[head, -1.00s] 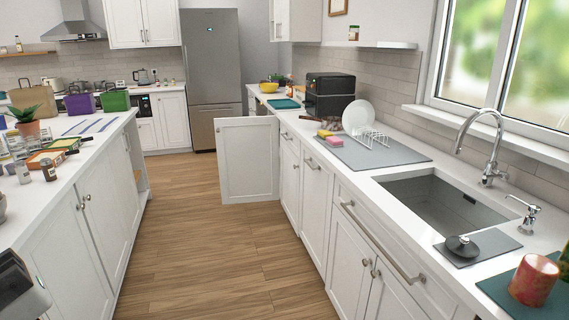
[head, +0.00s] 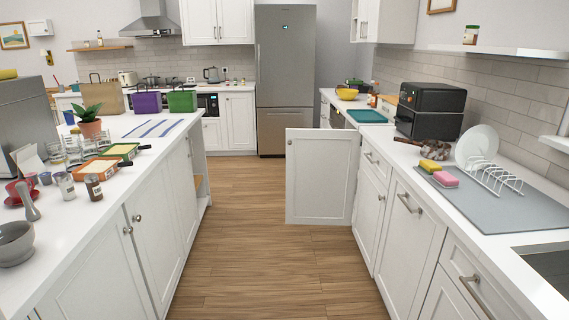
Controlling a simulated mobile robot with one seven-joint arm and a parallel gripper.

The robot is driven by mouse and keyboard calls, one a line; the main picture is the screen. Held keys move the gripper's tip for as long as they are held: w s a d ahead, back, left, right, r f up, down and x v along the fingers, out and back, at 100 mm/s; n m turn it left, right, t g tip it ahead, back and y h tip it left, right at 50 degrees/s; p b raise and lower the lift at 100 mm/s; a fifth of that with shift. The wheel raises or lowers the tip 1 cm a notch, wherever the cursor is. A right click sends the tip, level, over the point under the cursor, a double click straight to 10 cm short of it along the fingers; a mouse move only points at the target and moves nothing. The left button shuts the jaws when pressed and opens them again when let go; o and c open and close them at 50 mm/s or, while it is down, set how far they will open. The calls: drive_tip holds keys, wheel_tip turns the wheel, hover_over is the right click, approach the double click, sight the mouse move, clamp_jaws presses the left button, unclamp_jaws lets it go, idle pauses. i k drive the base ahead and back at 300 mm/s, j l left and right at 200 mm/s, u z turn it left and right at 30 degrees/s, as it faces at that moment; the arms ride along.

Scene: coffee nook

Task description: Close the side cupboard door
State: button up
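The side cupboard door (head: 322,177) is a white panelled door with a small dark round knob near its upper left corner. It stands wide open, swung out from the right-hand row of counters (head: 365,145) across part of the aisle, with its face toward me. Its hinged edge is on the right. The inside of the cupboard is hidden behind it. My gripper is not in the head view.
Wooden floor (head: 235,235) is clear between the island (head: 150,190) on the left and the right-hand counters. A free gap lies between the door and the island. A grey fridge (head: 285,80) stands at the far end.

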sight(321, 165)
drive_tip(key=i+j, duration=0.1)
drive_tip(key=i, duration=1.15)
